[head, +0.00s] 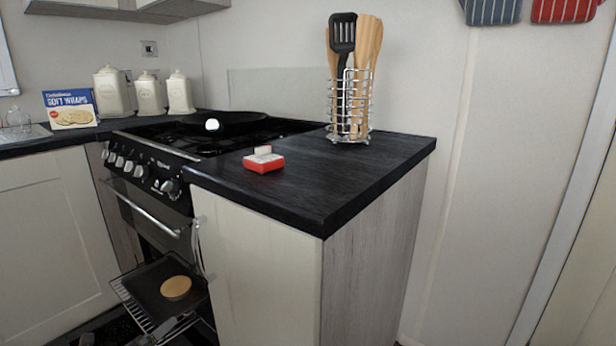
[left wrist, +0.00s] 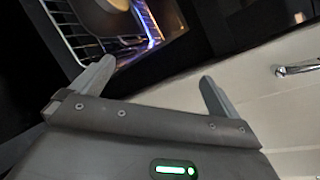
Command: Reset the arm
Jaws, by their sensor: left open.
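My left gripper (left wrist: 157,76) shows large in the left wrist view, its two grey fingers spread wide apart with nothing between them. In the head view only small grey parts of it (head: 112,340) seem to show at the bottom left edge, below the oven rack. In the left wrist view the fingers point toward the oven rack (left wrist: 72,38) and a pale cabinet front (left wrist: 250,85), apart from both as far as I can tell. My right gripper is in neither view.
The oven stands open, with a dark tray (head: 146,283) and a round tan item (head: 175,288) on its pulled-out rack. A red-and-white block (head: 264,160) and a wire utensil holder (head: 350,118) stand on the dark worktop (head: 330,190). The floor at right is out of view.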

